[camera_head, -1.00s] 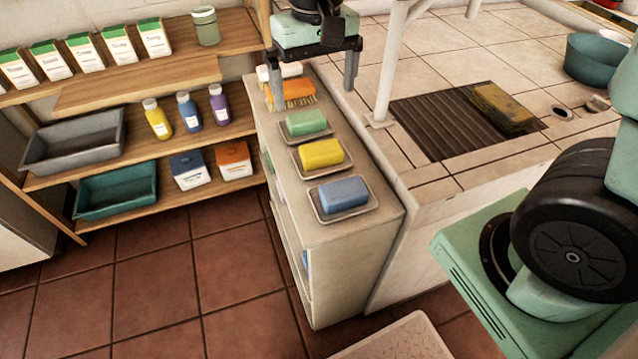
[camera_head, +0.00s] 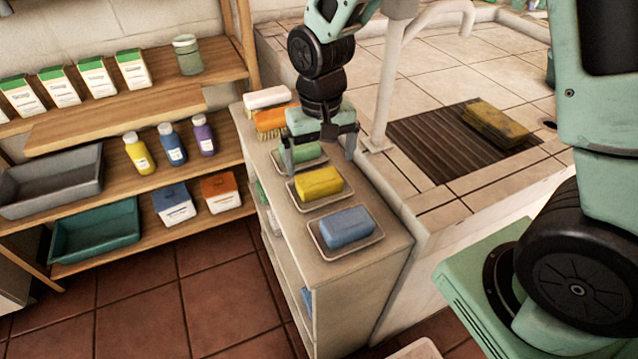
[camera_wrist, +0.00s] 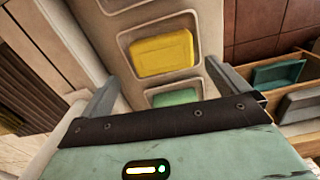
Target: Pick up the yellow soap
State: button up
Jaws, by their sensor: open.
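The yellow soap (camera_head: 320,183) lies in a shallow dish (camera_head: 303,204) on the narrow cabinet top, between the green soap (camera_head: 300,152) and the blue soap (camera_head: 347,227). My gripper (camera_head: 320,166) is open and empty, pointing down over the dishes, above the green soap and just behind the yellow one. It partly hides the green soap. In the wrist view the yellow soap (camera_wrist: 162,53) sits ahead of my spread fingers (camera_wrist: 165,88), apart from them, and the green soap (camera_wrist: 174,97) shows between them.
Orange (camera_head: 274,120) and white (camera_head: 267,97) brushes lie at the cabinet's far end. A white tap post (camera_head: 387,85) stands close to the right of my gripper. A brown sponge (camera_head: 497,124) lies on the drain grate (camera_head: 430,140). Shelves with bottles and bins stand left.

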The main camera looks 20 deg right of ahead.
aim_at(319, 178)
jog(key=f, duration=0.5)
jog(key=shift+s+a, duration=0.2)
jog(key=c, duration=1)
notch_tip(319, 178, up, 10)
jog(key=shift+p, duration=0.35)
